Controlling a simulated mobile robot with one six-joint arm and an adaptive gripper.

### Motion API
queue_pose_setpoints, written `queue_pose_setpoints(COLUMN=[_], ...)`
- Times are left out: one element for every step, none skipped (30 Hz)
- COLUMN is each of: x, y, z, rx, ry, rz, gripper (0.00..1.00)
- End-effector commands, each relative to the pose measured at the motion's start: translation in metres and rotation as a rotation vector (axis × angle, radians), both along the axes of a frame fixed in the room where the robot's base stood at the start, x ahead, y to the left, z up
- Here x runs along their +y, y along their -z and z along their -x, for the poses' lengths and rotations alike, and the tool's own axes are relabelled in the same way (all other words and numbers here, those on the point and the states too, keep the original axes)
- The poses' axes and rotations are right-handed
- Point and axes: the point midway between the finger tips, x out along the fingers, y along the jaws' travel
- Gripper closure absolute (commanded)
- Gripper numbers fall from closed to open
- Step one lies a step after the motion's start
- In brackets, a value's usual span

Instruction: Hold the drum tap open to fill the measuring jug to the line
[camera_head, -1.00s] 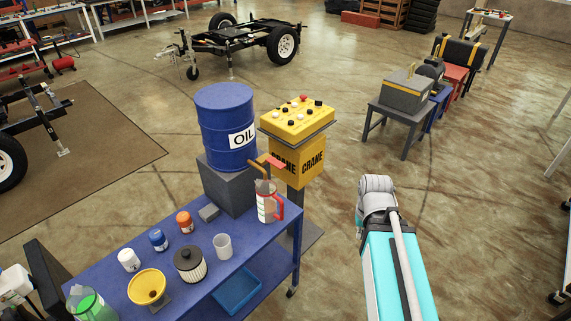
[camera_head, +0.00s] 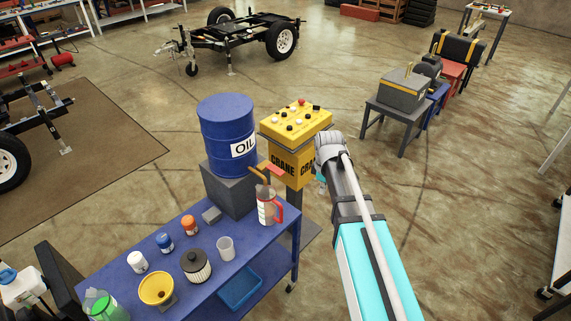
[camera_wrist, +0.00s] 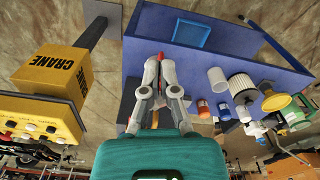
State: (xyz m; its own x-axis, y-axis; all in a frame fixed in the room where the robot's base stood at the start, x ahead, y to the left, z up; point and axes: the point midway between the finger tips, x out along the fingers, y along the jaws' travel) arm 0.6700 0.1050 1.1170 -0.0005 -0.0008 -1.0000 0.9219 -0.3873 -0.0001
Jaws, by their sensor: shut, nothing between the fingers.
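The clear jug (camera_head: 264,210), with red marking and a red handle, stands upright on the cart's back corner, under the tap. The liquid level is too small to read. My gripper (camera_wrist: 162,60) is shut and empty in the wrist view, with a bit of red at its tips that I cannot identify. In the head view its fingers are hidden behind my arm, right of the tap.
The yellow crane control box (camera_head: 297,122) on its post stands close behind the tap, beside my wrist. A funnel (camera_head: 156,288), a filter (camera_head: 196,266), a white cup (camera_head: 226,249) and small bottles occupy the cart's front. Floor to the right is open.

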Motion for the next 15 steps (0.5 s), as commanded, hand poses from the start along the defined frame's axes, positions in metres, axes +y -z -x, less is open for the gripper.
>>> queue_pose_setpoints(x=[0.011,0.017,0.024,0.030,0.035,0.043,0.049,0.055,0.063,0.069,0.075,0.083,0.090,0.095,0.103], y=[-0.014,-0.018,-0.023,-0.027,-0.031,-0.036,-0.040,-0.044,-0.049,-0.053,-0.057,-0.062,-0.065,-0.069,-0.073], z=[-0.016,-0.022,-0.029,-0.035,-0.040,-0.047,-0.053,-0.058,-0.065,-0.070,-0.076,-0.082,-0.087,-0.091,-0.097], rx=[0.000,0.000,0.000,0.000,0.000,0.000,0.000,0.000,0.000,0.001,0.001,0.001,0.001,0.001,0.001], ry=[-0.089,-0.143,-0.216,-0.271,-0.326,-0.399,-0.453,-0.509,-0.582,-0.635,-0.690,-0.763,-0.815,-0.868,-0.933], rz=[0.000,0.000,0.000,0.000,0.000,0.000,0.000,0.000,0.000,0.000,0.000,0.000,0.000,0.000,0.000], gripper=[1.00,1.00,1.00,1.00,1.00,1.00,1.00,1.00,1.00,1.00,1.00,1.00,1.00,1.00,1.00])
